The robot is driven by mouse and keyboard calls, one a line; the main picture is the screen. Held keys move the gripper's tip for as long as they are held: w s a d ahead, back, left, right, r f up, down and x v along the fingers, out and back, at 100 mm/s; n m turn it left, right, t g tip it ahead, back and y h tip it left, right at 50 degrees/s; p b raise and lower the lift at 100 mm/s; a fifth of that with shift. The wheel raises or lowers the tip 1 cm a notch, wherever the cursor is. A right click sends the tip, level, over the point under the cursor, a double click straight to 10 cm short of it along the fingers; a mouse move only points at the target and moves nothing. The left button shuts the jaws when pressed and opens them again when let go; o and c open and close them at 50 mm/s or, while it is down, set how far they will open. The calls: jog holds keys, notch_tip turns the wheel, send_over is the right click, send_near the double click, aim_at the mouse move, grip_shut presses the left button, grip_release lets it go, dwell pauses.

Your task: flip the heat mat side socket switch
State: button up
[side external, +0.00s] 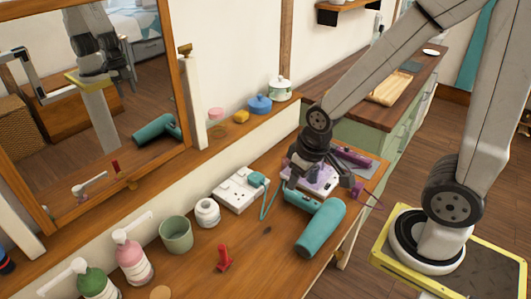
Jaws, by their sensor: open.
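A white double socket block (238,190) lies on the wooden dressing table, left of my gripper. A teal plug (259,180) sits in its right end, and a teal cord (269,203) runs from it toward the hair dryer. Its switches are too small to read. My gripper (321,186) is open and points down, right of the socket block and apart from it. Under and between its fingers is a purple-and-white object (317,179), partly hidden. Which thing is the heat mat I cannot tell.
A teal hair dryer (320,228) lies just in front of my gripper. A purple item (352,158) lies behind it. A white jar (208,212), green cup (176,235), red item (223,259) and pink bottle (133,258) stand to the left. A mirror (92,100) rises behind.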

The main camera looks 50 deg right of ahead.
jog(key=shift+c, duration=0.2)
jog(key=shift+w, duration=0.1)
jog(key=c, duration=0.7)
jog(key=shift+w+d, duration=0.15)
jog(key=shift+w, duration=0.05)
grip_shut()
jog(key=w+d+f+t, duration=0.4)
jog(key=w+d+f, duration=0.1)
jog(key=w, duration=0.4)
jog(key=w+d+f+t, duration=0.3)
jog(key=w+d+f, duration=0.2)
jog(key=w, duration=0.5)
jog(key=shift+d+f+t, duration=0.15)
jog(key=shift+d+t, duration=0.25)
jog(key=shift+d, duration=0.1)
